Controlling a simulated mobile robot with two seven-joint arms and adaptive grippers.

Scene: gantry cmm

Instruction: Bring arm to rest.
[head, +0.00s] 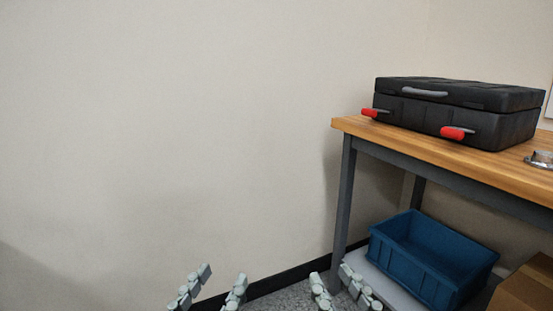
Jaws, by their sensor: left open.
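My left gripper (222,276) shows at the bottom edge of the head view, left of centre. Its two grey fingers stand apart with nothing between them. My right gripper (331,275) shows at the bottom edge, right of centre, near the table's front left leg in the picture. Its fingers are also apart, with nothing seen between them. Only the finger ends of both grippers show; the palms and arms are below the frame.
A wooden-topped table (400,137) stands at the right, bearing a black case (460,110) with red latches and a metal part (540,160). Below are a blue bin (420,265) on a shelf and a cardboard box (530,288). A bare wall (170,130) fills the left.

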